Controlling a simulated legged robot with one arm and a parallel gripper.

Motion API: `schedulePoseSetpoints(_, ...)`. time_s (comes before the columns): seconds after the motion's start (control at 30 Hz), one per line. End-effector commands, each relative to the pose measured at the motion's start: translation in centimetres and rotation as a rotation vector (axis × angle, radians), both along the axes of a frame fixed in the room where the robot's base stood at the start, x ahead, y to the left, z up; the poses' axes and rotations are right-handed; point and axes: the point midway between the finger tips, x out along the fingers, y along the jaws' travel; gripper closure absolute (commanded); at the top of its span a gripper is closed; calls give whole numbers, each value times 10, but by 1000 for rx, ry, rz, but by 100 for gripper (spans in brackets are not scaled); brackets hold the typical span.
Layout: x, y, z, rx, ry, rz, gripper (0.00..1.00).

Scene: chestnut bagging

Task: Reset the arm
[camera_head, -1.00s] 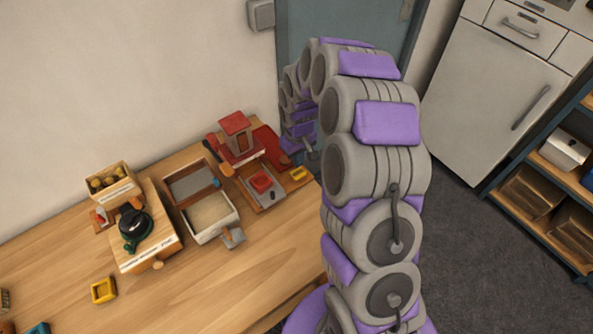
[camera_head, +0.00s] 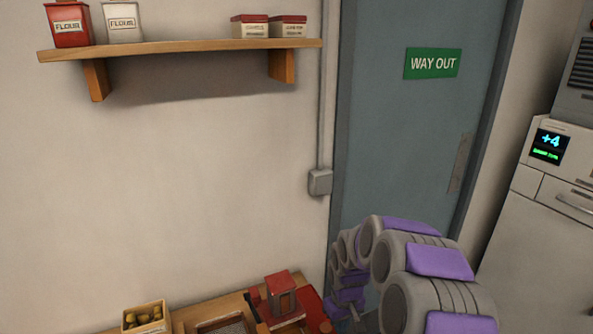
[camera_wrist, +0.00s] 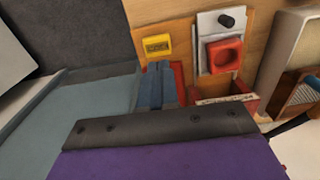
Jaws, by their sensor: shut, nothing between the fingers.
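My arm, grey with purple pads, rises at the lower right of the head view and curls over to the left. My gripper (camera_wrist: 157,84) shows in the wrist view as two blue-grey fingers held together, with nothing between them. It hangs above the table's end near a red mat and the red machine (camera_head: 283,297).
A wooden crate of chestnuts (camera_head: 144,317) stands on the table, left of the machine. A wall shelf (camera_head: 190,48) with tins hangs above. A blue-grey door (camera_head: 400,130) is behind my arm.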

Motion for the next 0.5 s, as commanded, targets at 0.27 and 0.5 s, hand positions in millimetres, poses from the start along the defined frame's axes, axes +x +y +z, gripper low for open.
schedulePoseSetpoints(0.27,-59,7,63,8,21,-44,100)
schedulePoseSetpoints(0.5,-122,8,107,2,51,-99,100)
